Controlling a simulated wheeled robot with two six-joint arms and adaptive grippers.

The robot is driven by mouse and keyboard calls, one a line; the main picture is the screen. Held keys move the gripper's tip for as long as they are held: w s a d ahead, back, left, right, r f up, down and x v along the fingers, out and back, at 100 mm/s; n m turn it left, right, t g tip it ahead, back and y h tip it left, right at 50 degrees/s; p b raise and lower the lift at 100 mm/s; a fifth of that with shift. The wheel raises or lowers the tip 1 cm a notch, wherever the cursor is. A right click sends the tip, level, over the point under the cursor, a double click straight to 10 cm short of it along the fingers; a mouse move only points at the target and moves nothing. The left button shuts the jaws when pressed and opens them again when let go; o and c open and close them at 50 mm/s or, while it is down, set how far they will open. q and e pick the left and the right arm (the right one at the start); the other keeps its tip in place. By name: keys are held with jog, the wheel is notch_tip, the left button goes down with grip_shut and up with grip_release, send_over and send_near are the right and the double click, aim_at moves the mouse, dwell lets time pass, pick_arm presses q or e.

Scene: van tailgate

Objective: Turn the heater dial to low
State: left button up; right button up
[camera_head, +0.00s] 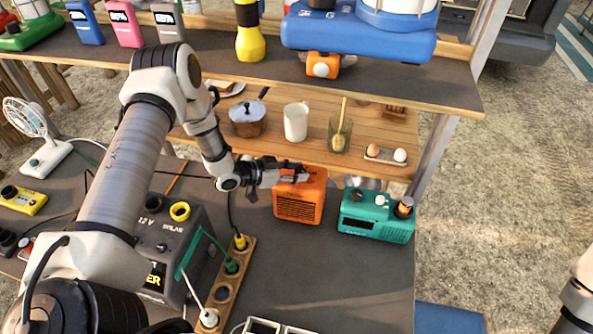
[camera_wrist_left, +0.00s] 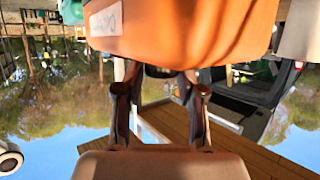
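The heater is an orange box with a slatted front grille (camera_head: 299,206), standing on the dark lower worktop in the head view. My left gripper (camera_head: 302,174) reaches in from the left at the heater's top. It hides most of the top, so the dial's setting cannot be read. In the left wrist view the orange heater body (camera_wrist_left: 180,28) fills the upper part, and a dark dial (camera_wrist_left: 159,71) shows at its edge. The two fingers of my left gripper (camera_wrist_left: 160,84) stand apart, one on each side of the dial. I cannot tell whether they touch it. My right gripper is out of view.
A teal radio-like box (camera_head: 377,216) stands close right of the heater. A wooden strip with sockets (camera_head: 222,290) and a grey power box (camera_head: 185,240) lie to the left. A wooden shelf with a pot (camera_head: 247,119) and white mug (camera_head: 296,122) is behind. Worktop before the heater is clear.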

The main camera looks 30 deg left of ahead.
pick_arm(q)
jog(key=shift+a+f, duration=0.1)
grip_shut()
jog(key=shift+s+f+n+y, duration=0.1)
jog(key=shift+f+n+y, duration=0.05)
jog(key=shift+n+y, duration=0.15)
jog(key=shift+s+d+f+n+t+y+b, duration=0.15)
jog(key=shift+n+t+y+b, duration=0.3)
jog(key=shift+n+y+b, duration=0.25)
jog(key=shift+w+d+f+n+t+y+b, duration=0.15)
jog(key=shift+n+t+y+b, duration=0.3)
jog(key=shift+n+y+b, duration=0.25)
jog(key=n+y+b, duration=0.2)
jog(key=y, duration=0.1)
jog(key=shift+s+d+r+t, duration=0.1)
jog(key=shift+s+r+t, duration=0.05)
jog(key=shift+t, duration=0.15)
jog(key=shift+r+n+y+b, duration=0.1)
jog(key=shift+n+y+b, duration=0.3)
jog(key=shift+n, duration=0.2)
